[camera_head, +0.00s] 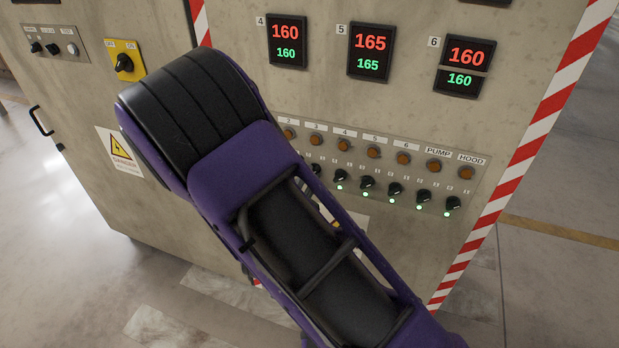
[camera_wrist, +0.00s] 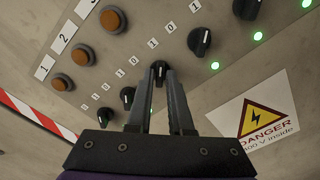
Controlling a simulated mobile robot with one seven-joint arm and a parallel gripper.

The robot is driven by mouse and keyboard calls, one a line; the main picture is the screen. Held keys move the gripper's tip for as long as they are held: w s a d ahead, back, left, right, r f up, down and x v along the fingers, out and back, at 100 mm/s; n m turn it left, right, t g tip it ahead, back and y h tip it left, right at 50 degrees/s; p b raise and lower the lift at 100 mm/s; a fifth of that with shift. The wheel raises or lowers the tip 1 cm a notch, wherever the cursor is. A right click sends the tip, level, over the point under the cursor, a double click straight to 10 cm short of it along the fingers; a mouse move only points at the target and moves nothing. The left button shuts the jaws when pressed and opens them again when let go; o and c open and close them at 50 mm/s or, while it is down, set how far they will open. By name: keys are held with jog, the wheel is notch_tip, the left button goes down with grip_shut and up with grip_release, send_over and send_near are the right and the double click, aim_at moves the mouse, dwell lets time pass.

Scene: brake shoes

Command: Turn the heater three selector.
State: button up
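The heater three selector (camera_wrist: 159,71) is a black knob with a pale pointer mark on the sloping panel, in line with the orange button by label 3. My gripper (camera_wrist: 161,80) reaches it in the wrist view, with one dark finger on each side of the knob. A gap shows between the fingers; I cannot tell whether they press on the knob. The lamp under this knob is hidden by the fingers. In the head view my arm hides the gripper, and only the knob's edge (camera_head: 315,168) shows beside it.
Neighbouring knobs sit close on both sides: heater two's (camera_wrist: 127,96) and heater four's (camera_wrist: 199,41), which has a lit green lamp (camera_wrist: 214,66). Orange buttons (camera_wrist: 83,55) run along the row. Displays (camera_head: 370,51) are above. A danger sign (camera_wrist: 262,117) is below the panel.

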jog(key=shift+o, duration=1.4)
jog(key=v, duration=1.7)
jog(key=shift+s+p, duration=0.2)
jog(key=shift+p, duration=0.15)
jog(key=shift+r, duration=0.1)
